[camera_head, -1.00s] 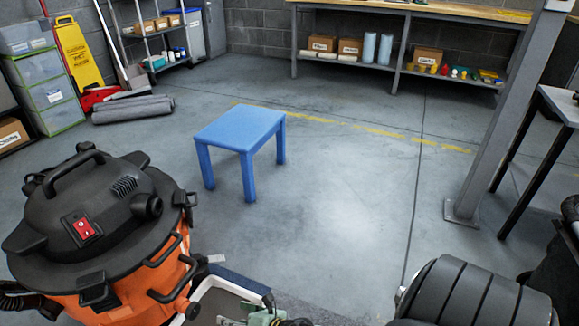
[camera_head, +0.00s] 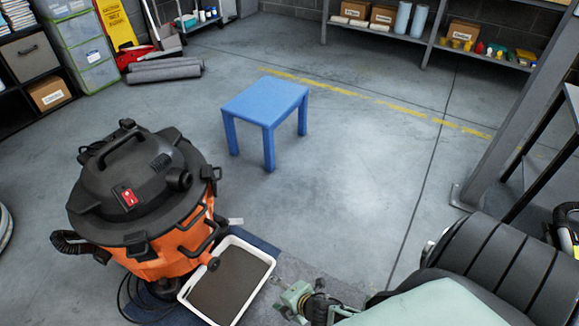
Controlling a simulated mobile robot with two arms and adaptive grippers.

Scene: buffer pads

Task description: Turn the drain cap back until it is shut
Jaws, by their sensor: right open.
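An orange and black shop vacuum (camera_head: 150,205) stands at the left. Its drain cap (camera_head: 213,264) is a small dark round piece low on the right side of the orange drum; I cannot tell from here how far it is turned. A white-rimmed tray (camera_head: 254,249) with a dark grey-brown inside lies on the floor just below and right of the cap. My right gripper (camera_head: 294,298), pale green, is to the right of the tray, apart from the cap. It is open, and nothing shows in it. My left gripper is out of view.
A blue stool (camera_head: 265,101) stands on the open floor beyond the vacuum. A grey post (camera_head: 525,110) and a dark-legged table are at the right. A dark mat (camera_head: 258,246) lies under the tray. A black cord (camera_head: 140,300) lies beside the vacuum. The middle floor is clear.

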